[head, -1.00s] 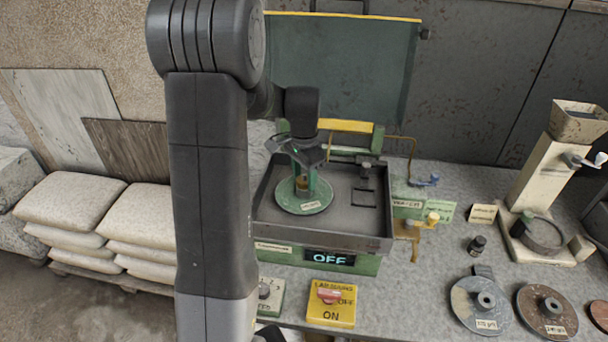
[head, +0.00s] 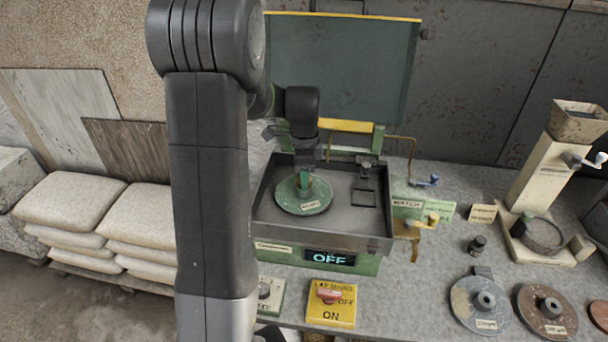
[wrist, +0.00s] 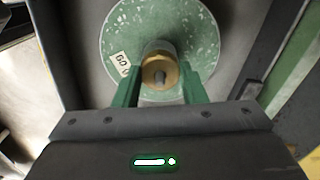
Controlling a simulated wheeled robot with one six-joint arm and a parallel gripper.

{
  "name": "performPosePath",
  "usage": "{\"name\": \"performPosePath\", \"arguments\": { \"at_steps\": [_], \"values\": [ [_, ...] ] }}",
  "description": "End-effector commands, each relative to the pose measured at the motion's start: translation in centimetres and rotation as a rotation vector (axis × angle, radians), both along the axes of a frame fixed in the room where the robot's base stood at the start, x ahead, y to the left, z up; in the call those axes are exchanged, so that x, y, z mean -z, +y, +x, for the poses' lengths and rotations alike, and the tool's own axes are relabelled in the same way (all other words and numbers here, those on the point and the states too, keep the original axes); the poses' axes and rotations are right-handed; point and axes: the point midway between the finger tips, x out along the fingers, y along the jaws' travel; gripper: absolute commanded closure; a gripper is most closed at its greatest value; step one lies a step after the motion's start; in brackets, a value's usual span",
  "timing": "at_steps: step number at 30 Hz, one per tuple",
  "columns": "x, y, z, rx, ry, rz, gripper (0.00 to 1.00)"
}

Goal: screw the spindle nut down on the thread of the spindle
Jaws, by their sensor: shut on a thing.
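The spindle nut (wrist: 159,73) is a brass-coloured ring between the green fingers of my gripper (wrist: 160,88) in the wrist view. The grey tip of the spindle (wrist: 160,77) shows in the nut's centre. Under them lies a round speckled green disc (wrist: 195,30) with a paper label, flat in the machine's tray. In the head view my gripper (head: 304,182) points down over the middle of the green disc (head: 289,203) and is shut on the nut. The fingers hide most of the nut there. How far down the thread it sits cannot be told.
The dark tray (head: 345,222) has raised walls around the disc, and a small bracket (head: 365,168) stands at its right. A raised green lid (head: 345,70) is behind. The display (head: 330,257) reads OFF. A yellow switch box (head: 331,303) is in front; loose discs (head: 465,312) lie right.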

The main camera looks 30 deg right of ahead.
Motion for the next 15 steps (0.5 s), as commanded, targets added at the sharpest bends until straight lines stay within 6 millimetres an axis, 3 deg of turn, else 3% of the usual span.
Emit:
{"name": "performPosePath", "arguments": {
  "at_steps": [15],
  "values": [
    [0.03, 0.00, 0.01, 0.574, 0.000, 0.000, 0.89]
  ]
}}
